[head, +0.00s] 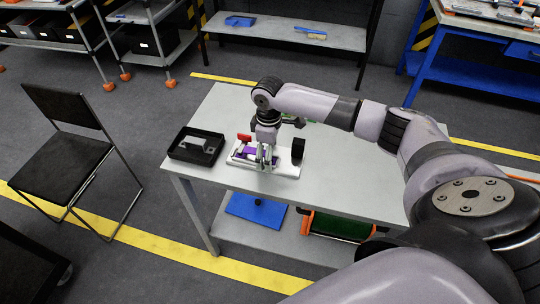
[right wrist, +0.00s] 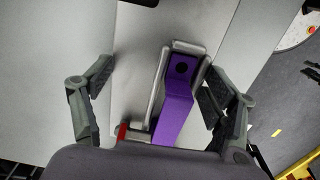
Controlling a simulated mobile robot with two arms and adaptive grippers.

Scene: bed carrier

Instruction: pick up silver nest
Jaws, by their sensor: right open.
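A silver frame-like piece (right wrist: 157,88), which looks like the silver nest, surrounds a purple strip (right wrist: 178,105) in the right wrist view. In the head view the purple strip (head: 241,153) lies on a white base (head: 285,169) on the grey table; my right gripper partly hides the silver piece there. My right gripper (head: 266,158) points down over the base. In the right wrist view its fingers (right wrist: 158,82) are apart, one on each side of the silver piece, with a wide gap at the left. Whether the right finger touches it, I cannot tell. My left gripper is not in view.
A red block (head: 244,138) and a black block (head: 298,150) stand at the base's ends. A black tray (head: 180,154) with a grey piece sits to the left. The table (head: 215,116) is clear behind. A black chair (head: 70,160) stands left of the table.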

